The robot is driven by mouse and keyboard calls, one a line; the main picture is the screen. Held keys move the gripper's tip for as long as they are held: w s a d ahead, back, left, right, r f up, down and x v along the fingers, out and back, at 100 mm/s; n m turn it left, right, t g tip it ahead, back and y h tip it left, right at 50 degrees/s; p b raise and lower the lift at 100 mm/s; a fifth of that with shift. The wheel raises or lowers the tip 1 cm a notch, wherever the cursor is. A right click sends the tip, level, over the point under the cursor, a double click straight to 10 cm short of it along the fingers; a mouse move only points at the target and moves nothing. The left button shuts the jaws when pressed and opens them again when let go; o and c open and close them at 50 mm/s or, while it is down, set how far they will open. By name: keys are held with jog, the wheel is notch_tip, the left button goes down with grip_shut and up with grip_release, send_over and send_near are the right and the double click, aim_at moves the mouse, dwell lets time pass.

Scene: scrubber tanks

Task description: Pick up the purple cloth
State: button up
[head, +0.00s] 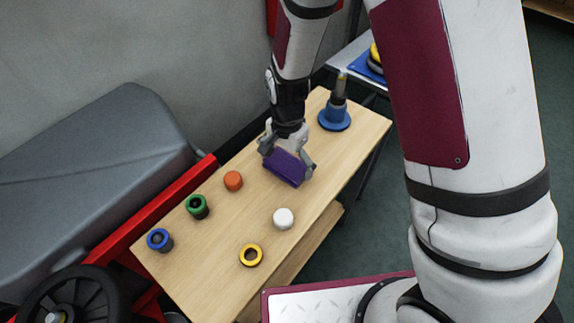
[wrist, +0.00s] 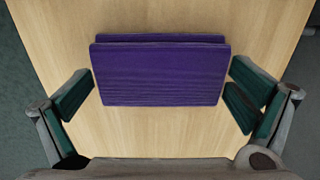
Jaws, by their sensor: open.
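The purple cloth (head: 286,168) is a folded rectangular block on the wooden table, right under my gripper in the head view. It also shows in the wrist view (wrist: 160,75), lying crosswise with its fold layers visible at the far edge. My gripper (head: 287,162) points down with its fingers apart, one on either side of the cloth. In the wrist view my gripper (wrist: 160,98) is open, with a finger beside each short end of the cloth. A small gap shows at the left finger; the right finger is very close to the cloth's edge, and contact there is unclear.
On the wooden table (head: 225,213) stand an orange cap (head: 233,181), a green ring (head: 198,206), a blue ring (head: 159,240), a white cap (head: 283,218) and a yellow ring (head: 251,255). A blue-based fixture (head: 335,118) stands at the far end. A red frame (head: 130,230) borders the left.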

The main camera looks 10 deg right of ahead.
aim_at(288, 166)
jog(key=shift+c, duration=0.6)
jog(key=c, duration=0.7)
jog(key=shift+r, duration=0.1)
jog(key=shift+c, duration=0.2)
jog(key=shift+r, duration=0.5)
jog(key=r, duration=0.1)
jog(key=s+r, duration=0.1)
jog(key=shift+r+p, duration=0.3)
jog(key=shift+p, duration=0.05)
jog(key=s, duration=0.4)
jog(key=s+d+r+p, duration=0.1)
jog(key=s, duration=0.3)
jog(key=s+d, duration=0.1)
jog(key=s, duration=0.3)
jog(key=shift+s+d+r+p, duration=0.1)
jog(key=shift+s+r+p, duration=0.05)
jog(key=shift+s+p, duration=0.25)
jog(key=s+p, duration=0.2)
jog(key=p, duration=0.1)
jog(key=shift+d, duration=0.15)
